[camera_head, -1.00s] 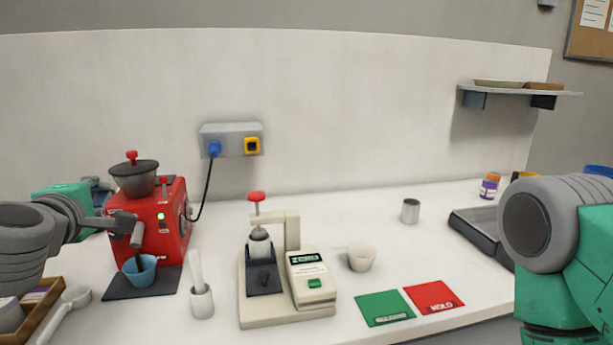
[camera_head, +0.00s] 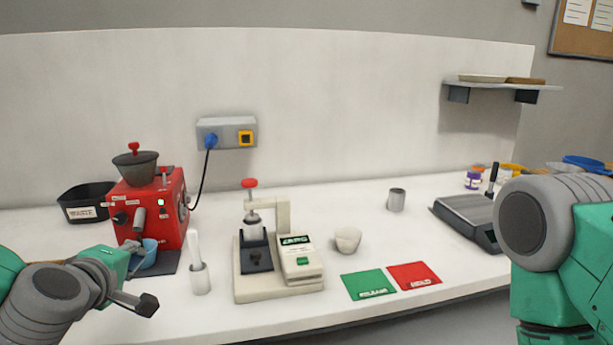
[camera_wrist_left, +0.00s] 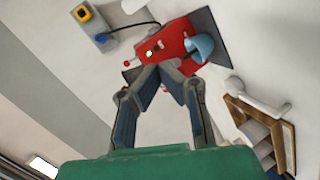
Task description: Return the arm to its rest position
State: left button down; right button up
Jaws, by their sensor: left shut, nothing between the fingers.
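My left arm (camera_head: 60,290) comes in low at the left of the head view, bent over the front left of the counter. Its gripper (camera_head: 147,304) is shut and empty, in front of the red machine and clear of it. In the left wrist view the fingers of the gripper (camera_wrist_left: 163,69) meet at the tips with nothing between them. My right arm (camera_head: 560,245) shows at the right edge of the head view; its gripper is out of frame.
A red machine (camera_head: 172,200) stands behind my left gripper, with a blue cup (camera_wrist_left: 203,47) at its front. A white pestle cup (camera_head: 200,280), a beige press (camera_head: 280,287) and a waste bin (camera_head: 82,213) stand nearby. A wooden tray (camera_wrist_left: 238,112) shows in the wrist view.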

pick_arm(q)
jog(key=s+d+f+m+g+h, duration=0.1)
jog(key=s+d+f+m+g, duration=0.2)
jog(key=f, duration=0.5)
jog(key=s+d+f+m+g, duration=0.1)
jog(key=s+f+m, duration=0.2)
jog(key=s+f, duration=0.35)
jog(key=s+d+f+m+g+h, duration=0.1)
jog(key=s+f+m+g, duration=0.15)
jog(key=f, duration=0.65)
jog(key=s+a+f+m+g, duration=0.1)
jog(key=s+f+m+g, duration=0.1)
jog(key=s, duration=0.4)
jog(key=s+a+f+m+g+b, duration=0.1)
jog(key=s+f+m+g, duration=0.1)
jog(key=s+f, duration=0.3)
jog(key=s+f+m+g+y, duration=0.1)
jog(key=s+f+m+g, duration=0.1)
jog(key=s, duration=0.7)
notch_tip(320, 180, down, 2)
jog(key=shift+a+f+m+g, duration=0.2)
jog(key=shift+a+m+g, duration=0.2)
jog(key=shift+m, duration=0.35)
